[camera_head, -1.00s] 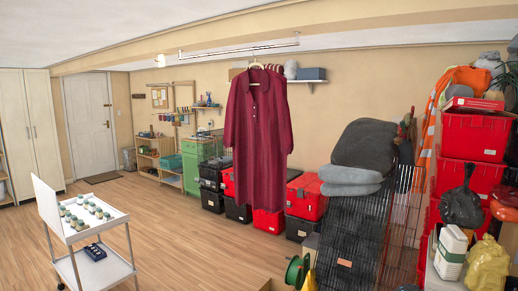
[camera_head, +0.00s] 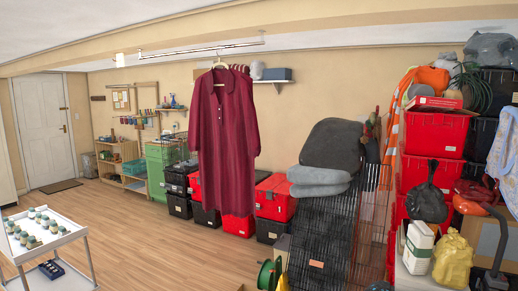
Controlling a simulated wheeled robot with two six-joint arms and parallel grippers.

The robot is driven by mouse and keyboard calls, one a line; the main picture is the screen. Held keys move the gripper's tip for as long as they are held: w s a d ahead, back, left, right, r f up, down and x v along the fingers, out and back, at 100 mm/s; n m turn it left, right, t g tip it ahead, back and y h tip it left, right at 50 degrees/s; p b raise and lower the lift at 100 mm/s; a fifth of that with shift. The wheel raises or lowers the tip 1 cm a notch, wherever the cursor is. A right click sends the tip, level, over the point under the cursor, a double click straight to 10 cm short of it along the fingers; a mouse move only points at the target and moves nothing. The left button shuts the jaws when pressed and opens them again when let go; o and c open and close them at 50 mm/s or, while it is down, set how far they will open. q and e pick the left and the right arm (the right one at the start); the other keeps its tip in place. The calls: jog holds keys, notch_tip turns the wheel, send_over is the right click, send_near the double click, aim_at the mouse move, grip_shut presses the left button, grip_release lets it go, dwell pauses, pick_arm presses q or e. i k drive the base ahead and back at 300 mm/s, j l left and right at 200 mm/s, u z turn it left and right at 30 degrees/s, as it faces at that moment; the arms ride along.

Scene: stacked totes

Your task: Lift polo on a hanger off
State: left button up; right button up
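A long dark red polo-style garment (camera_head: 223,140) with a collar and buttoned front hangs on a pale hanger (camera_head: 220,64). The hanger is hooked on a metal rail (camera_head: 203,48) under the ceiling beam. More dark red cloth shows just behind its right shoulder, partly hidden. The garment hangs straight and clear of the floor. Neither of my grippers shows in the head view.
Red and black totes (camera_head: 271,198) line the back wall behind the garment. A dark wire rack (camera_head: 323,240) with grey cushions stands right of it. Stacked red totes (camera_head: 434,135) fill the right side. A white cart (camera_head: 45,236) with jars stands at left. The wooden floor between is open.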

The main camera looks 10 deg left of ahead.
aim_at(223, 130)
jog(key=i+j+z, duration=0.15)
jog(key=i+j, duration=0.25)
jog(key=i+j+z, duration=0.15)
jog(key=i+j, duration=0.25)
jog(key=i+j+z, duration=0.15)
jog(key=i+j, duration=0.2)
jog(key=j, duration=0.15)
jog(key=i+j+z, duration=0.15)
jog(key=i+j, duration=0.2)
jog(key=j, duration=0.15)
